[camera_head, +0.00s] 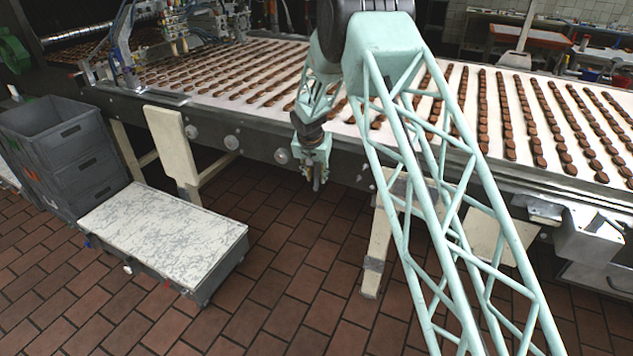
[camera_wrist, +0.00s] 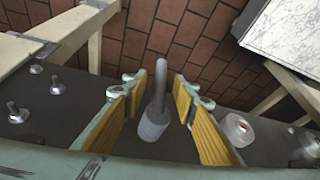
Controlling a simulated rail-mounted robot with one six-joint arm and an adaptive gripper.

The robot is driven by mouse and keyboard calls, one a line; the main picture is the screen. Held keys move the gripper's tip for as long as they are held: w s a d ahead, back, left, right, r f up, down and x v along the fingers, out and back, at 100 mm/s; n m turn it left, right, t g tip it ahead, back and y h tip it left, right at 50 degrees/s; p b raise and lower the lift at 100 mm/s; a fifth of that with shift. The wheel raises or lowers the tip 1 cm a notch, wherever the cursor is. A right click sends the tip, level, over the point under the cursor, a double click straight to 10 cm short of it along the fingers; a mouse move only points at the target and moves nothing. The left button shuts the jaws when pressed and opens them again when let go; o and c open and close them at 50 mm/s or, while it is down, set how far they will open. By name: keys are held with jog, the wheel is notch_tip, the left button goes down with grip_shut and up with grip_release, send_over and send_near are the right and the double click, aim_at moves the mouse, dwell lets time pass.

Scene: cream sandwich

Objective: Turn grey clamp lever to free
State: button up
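A grey lever (camera_wrist: 158,78) with a thick cylindrical base (camera_wrist: 151,128) stands out from the dark side rail of the conveyor in the wrist view. My gripper (camera_wrist: 163,88) is open, with one yellow-padded finger on each side of the lever. Gaps show between the lever and both pads, so it appears untouched. In the head view my gripper (camera_head: 317,177) hangs at the conveyor's near edge, and the lever cannot be made out there.
The conveyor (camera_head: 470,90) carries rows of brown biscuits. Round knobs (camera_head: 232,142) and bolts (camera_wrist: 57,85) sit along its side rail. Cream legs (camera_head: 172,140) stand below. A low white-topped platform (camera_head: 165,225) and stacked grey crates (camera_head: 65,150) are at left. Open tiled floor lies in front.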

aim_at(316, 177)
jog(key=shift+x, duration=1.65)
jog(key=shift+c, duration=0.7)
grip_shut()
